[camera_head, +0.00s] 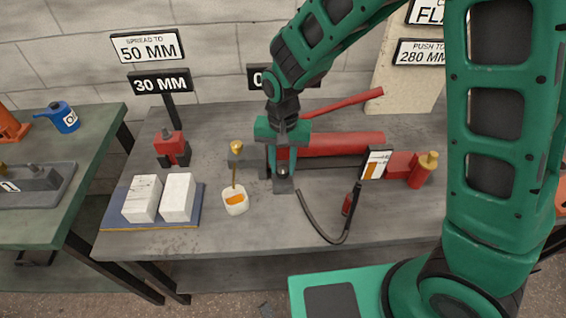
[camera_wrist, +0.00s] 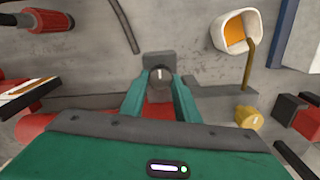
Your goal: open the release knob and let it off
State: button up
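The release knob (camera_head: 283,170) is small, round and dark grey, on a grey block at the left end of the red hand pump (camera_head: 335,144). In the wrist view the knob (camera_wrist: 160,85) shows end-on with a pale line on its face, the line running roughly up and down. My gripper (camera_head: 282,174) points down over it, and the green fingers (camera_wrist: 160,90) stand on either side of the knob. The fingers are very close to its sides; whether they touch it I cannot tell. The pump's red handle (camera_head: 345,103) slants up to the right.
A white cup with orange inside (camera_head: 235,203) stands left of the gripper. Two pale blocks lie on a blue mat (camera_head: 190,217), with a red-black spreader (camera_head: 172,150) behind. A black hose (camera_head: 318,232), gauge plate (camera_head: 375,163) and red cylinder (camera_head: 422,172) are right.

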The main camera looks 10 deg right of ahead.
jog(key=shift+n, duration=0.4)
jog(key=n, duration=0.7)
jog(key=shift+a+n, duration=0.1)
jog(key=shift+n, duration=0.2)
jog(key=n, duration=0.3)
jog(key=shift+n, duration=2.2)
jog(key=o, duration=1.1)
jog(key=shift+c, duration=0.2)
